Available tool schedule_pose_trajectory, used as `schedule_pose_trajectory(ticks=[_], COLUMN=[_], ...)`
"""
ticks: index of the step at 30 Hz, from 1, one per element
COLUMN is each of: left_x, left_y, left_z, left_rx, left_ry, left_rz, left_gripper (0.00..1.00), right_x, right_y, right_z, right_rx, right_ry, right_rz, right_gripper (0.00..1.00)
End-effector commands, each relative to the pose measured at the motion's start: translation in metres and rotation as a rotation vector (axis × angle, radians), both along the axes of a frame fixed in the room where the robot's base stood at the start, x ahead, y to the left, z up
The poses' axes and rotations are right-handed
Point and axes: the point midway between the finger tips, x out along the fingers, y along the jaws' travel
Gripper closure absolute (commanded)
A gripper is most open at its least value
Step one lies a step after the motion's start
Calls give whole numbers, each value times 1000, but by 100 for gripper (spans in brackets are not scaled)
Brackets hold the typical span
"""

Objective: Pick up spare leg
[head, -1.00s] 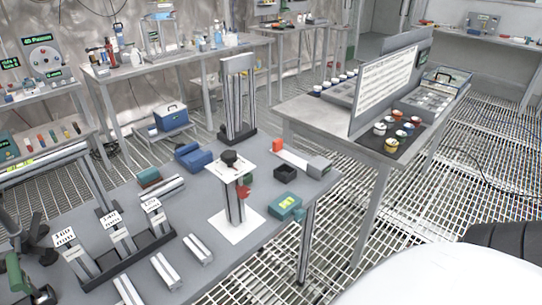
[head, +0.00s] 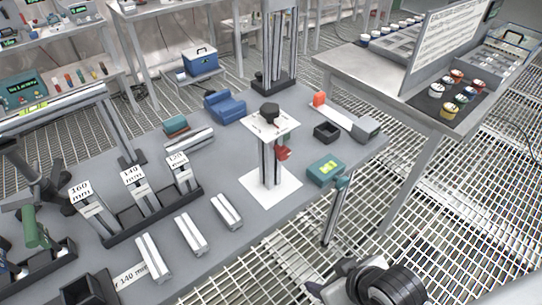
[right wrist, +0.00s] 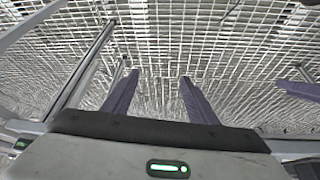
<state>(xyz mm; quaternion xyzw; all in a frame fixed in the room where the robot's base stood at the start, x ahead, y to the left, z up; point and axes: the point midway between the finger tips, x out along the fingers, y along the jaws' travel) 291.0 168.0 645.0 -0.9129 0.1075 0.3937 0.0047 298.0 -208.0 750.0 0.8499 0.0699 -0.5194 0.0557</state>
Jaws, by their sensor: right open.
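Several metal profile legs are on the grey workbench (head: 225,235); I cannot tell which is the spare one. Three short legs lie loose near the front edge: a left one (head: 153,258), a middle one (head: 190,235) and a right one (head: 227,212). Three more stand tilted in a dark rack, labelled 160 mm (head: 93,212), 140 mm (head: 140,192) and 120 mm (head: 184,173). My right gripper (right wrist: 155,92) is open and empty in the right wrist view, with floor grating beyond its fingers. In the head view my right arm is low, right of the bench. My left gripper is out of view.
A profile post (head: 268,165) on a white plate stands mid-bench with a black knob on top. A teal device (head: 326,170) and a small black box (head: 327,132) lie to its right. A dark open box (head: 82,290) sits at the front left. Grating floor lies right of the bench.

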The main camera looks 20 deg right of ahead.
Motion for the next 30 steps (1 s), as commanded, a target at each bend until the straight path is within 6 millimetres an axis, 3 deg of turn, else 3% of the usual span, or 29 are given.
schedule_pose_trajectory(ticks=[3,8,15,21,25,30], left_x=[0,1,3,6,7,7], left_y=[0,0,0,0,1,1], left_z=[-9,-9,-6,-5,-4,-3], left_rx=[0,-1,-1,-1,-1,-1], left_ry=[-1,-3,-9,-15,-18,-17], left_rz=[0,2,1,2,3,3], left_gripper=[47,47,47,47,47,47], right_x=[23,61,121,157,165,178], right_y=[-10,-11,0,11,14,19], right_z=[32,66,123,174,191,193], right_rx=[-32,-28,35,135,183,207], right_ry=[-65,-202,-452,-624,-667,-682], right_rz=[-2,3,54,133,164,169], right_gripper=[47,47,47,47,47,47])
